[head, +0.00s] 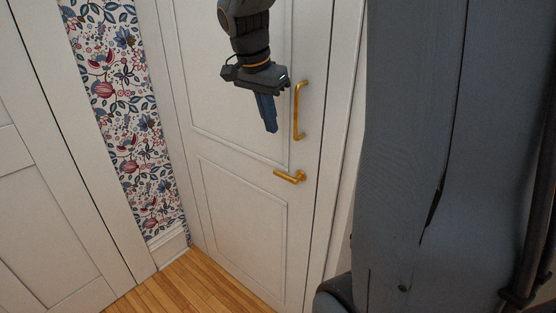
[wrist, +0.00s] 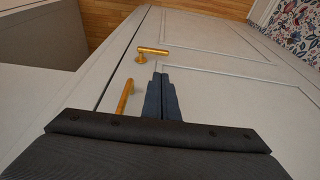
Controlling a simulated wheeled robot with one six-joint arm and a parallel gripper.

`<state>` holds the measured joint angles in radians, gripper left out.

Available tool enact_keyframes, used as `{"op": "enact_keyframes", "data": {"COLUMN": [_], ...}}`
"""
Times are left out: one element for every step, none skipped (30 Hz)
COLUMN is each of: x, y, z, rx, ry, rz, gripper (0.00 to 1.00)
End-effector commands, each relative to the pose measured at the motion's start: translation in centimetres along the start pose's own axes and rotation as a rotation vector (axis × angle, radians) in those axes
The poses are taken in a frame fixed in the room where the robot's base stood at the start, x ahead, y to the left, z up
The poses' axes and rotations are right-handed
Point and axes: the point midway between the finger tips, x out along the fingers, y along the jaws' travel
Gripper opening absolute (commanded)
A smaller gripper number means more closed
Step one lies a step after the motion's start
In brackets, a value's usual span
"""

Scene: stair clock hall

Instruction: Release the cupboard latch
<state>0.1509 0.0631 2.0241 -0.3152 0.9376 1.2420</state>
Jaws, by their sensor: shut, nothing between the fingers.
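The cupboard door (head: 240,215) is white and panelled, and looks closed. Its latch, a brass lever handle (head: 290,176), points left and lies nearly level on the door's right side. It also shows in the wrist view (wrist: 151,51), beyond the fingertips. A vertical brass pull handle (head: 297,112) is mounted above the lever. In the wrist view the pull handle (wrist: 125,97) is just left of my fingers. My gripper (head: 271,130) is shut and empty, in front of the door. In the head view its tips appear left of the pull handle and above the lever. No contact with either handle is visible.
A flowered wallpaper strip (head: 120,110) lies left of the door, with another white panelled surface (head: 50,210) beyond it. The wooden floor (head: 205,285) is clear below. A large grey part of my own body blocks the right of the head view.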

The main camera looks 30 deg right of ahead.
Motion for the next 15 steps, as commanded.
{"op": "enact_keyframes", "data": {"x": [-0.1, 0.0, 0.0, 0.0, 0.0, 0.0, 0.0, 0.0, 0.1, 0.2, 0.3, 0.6, 0.8, 1.2, 1.7], "y": [0.0, 0.0, 0.0, 0.0, 0.0, 0.0, 0.0, 0.0, 0.0, 0.0, 0.0, 0.1, 0.1, 0.1, 0.1], "z": [-0.1, -0.1, -0.1, -0.1, -0.1, 0.0, 0.0, 0.0, 0.0, 0.0, 0.0, 0.0, 0.0, 0.0, 0.0], "rx": [0.005, 0.006, 0.005, 0.005, 0.004, 0.004, 0.004, 0.004, 0.004, 0.003, 0.003, 0.003, 0.003, 0.003, 0.004], "ry": [0.001, 0.001, 0.001, 0.001, 0.001, 0.000, 0.000, 0.000, 0.000, 0.000, -0.001, -0.001, -0.001, -0.001, -0.002], "rz": [0.001, 0.001, 0.001, 0.001, 0.001, 0.000, 0.000, 0.000, 0.001, 0.001, 0.001, 0.003, 0.003, 0.003, 0.004], "gripper": [0.00, 0.00, 0.00, 0.00, 0.00, 0.00, 0.00, 0.00, 0.00, 0.00, 0.00, 0.00, 0.00, 0.00, 0.00]}}
